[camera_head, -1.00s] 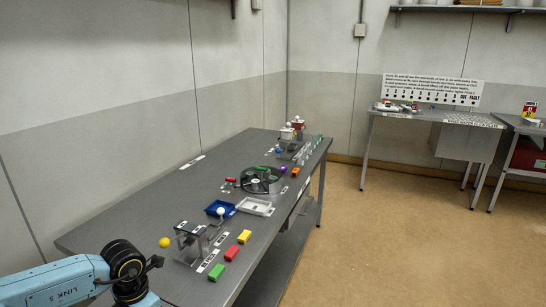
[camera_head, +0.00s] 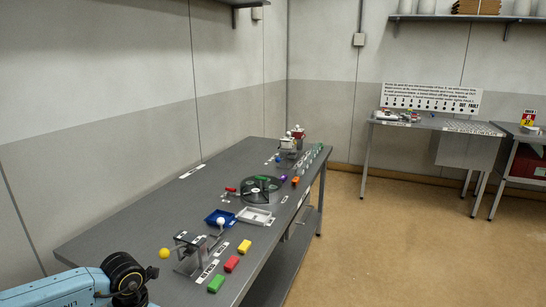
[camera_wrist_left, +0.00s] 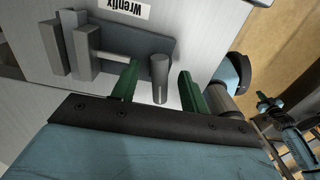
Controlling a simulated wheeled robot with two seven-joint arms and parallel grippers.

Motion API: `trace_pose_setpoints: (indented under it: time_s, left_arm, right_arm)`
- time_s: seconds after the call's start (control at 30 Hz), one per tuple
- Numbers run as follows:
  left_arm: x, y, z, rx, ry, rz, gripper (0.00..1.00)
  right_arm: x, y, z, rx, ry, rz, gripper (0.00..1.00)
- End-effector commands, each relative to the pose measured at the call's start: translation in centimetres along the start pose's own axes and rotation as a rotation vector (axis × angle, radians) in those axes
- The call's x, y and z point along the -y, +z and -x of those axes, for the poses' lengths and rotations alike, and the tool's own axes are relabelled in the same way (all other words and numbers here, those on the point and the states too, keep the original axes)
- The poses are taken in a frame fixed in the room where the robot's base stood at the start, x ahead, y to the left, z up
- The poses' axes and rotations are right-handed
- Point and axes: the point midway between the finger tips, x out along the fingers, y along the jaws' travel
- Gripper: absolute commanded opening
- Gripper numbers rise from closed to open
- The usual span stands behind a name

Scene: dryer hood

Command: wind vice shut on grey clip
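In the left wrist view, a grey vice (camera_wrist_left: 125,45) stands on a pale surface near a "Wrenfix" label. Its upright jaw blocks (camera_wrist_left: 84,50) are at the left, and a bar runs right from them. A round grey post (camera_wrist_left: 160,78), perhaps the vice's handle, rises between the green fingers of my left gripper (camera_wrist_left: 158,86). The fingers are open, with a visible gap on each side of the post. I cannot make out the grey clip. A small teal and dark arm shape at the lower right may hold my right gripper (camera_wrist_left: 270,101), too small to read.
In the head view, a long grey table (camera_head: 130,220) runs along the wall.

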Motion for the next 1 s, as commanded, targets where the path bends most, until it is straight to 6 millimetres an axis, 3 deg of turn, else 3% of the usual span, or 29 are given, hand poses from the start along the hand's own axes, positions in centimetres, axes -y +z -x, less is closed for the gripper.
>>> trace_pose_setpoints:
  time_s: [0.33,1.0]
  left_arm:
    - [-0.1,0.1,0.8,0.002,0.001,0.001,0.45]
    - [-0.1,0.1,6.0,0.003,0.001,0.001,0.45]
  right_arm:
    - [0.0,0.0,0.5,0.0,0.0,0.0,0.0]
    - [-0.1,-0.4,4.6,0.0,0.0,0.0,0.0]
